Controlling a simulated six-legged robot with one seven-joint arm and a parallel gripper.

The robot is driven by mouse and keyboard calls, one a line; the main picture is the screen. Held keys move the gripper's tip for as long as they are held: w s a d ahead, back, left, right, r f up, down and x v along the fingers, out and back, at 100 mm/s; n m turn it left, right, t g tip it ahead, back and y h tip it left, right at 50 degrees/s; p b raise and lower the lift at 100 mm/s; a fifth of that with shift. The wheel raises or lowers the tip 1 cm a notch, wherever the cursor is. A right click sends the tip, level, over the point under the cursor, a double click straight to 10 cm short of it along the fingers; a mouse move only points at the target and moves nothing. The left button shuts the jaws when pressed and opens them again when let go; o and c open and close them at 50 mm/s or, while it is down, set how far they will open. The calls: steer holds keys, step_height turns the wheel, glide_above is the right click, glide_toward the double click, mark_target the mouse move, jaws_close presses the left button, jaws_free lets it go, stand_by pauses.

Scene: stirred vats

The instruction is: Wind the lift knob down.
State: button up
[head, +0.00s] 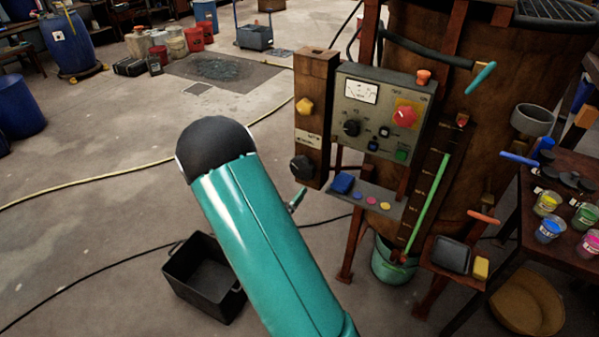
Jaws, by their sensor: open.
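A brown upright post (316,80) stands left of the grey control panel (372,105). It carries a yellow star-shaped knob (305,106) near the top and a black round knob (302,167) lower down. The panel has a smaller black knob (351,128) and a red knob (404,117). The labels are too small to read, so I cannot tell which is the lift knob. My teal arm (262,245) with its black joint rises in front, left of the post. I cannot make out my gripper. A small teal piece (297,201) shows just right of my arm; I cannot tell what it is.
A large brown vat (440,50) stands behind the panel, with a shelf (345,203) below. A green bucket (392,268) sits under a slotted upright. A dark table (575,180) with paint jars is at right. A black crate (203,282) and cables lie on the floor.

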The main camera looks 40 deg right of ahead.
mark_target(301, 172)
steer(key=x, duration=1)
steer(key=shift+d, duration=0.45)
steer(key=c, duration=1)
